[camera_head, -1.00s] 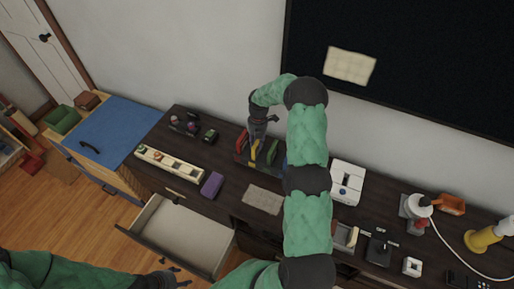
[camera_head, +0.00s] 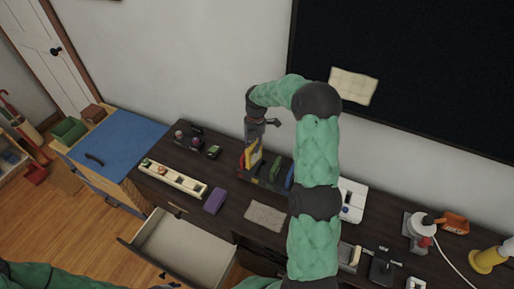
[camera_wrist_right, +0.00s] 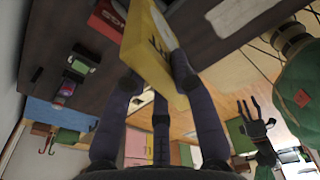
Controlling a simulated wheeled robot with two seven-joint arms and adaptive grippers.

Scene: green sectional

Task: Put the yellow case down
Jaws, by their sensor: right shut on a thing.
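The yellow case (camera_head: 253,155) is held by my right gripper (camera_head: 259,139), whose fingers are shut on it. It is above the dark rack (camera_head: 268,182) on the dark cabinet, close to the red case (camera_head: 242,160). A green case and a blue case (camera_head: 289,178) stand farther right in the rack. In the right wrist view the yellow case (camera_wrist_right: 152,48) is tilted between the fingers, beside the red case (camera_wrist_right: 108,20). Whether its lower edge touches the rack is unclear. My left gripper (camera_wrist_right: 252,122) has its fingers spread and empty; only its edge shows at the bottom of the head view.
A purple box (camera_head: 215,201), a long cream tray (camera_head: 173,179) and a grey cloth (camera_head: 265,216) lie on the cabinet (camera_head: 235,215). A drawer (camera_head: 185,248) is pulled open in front. A white device (camera_head: 352,202) stands right of my arm.

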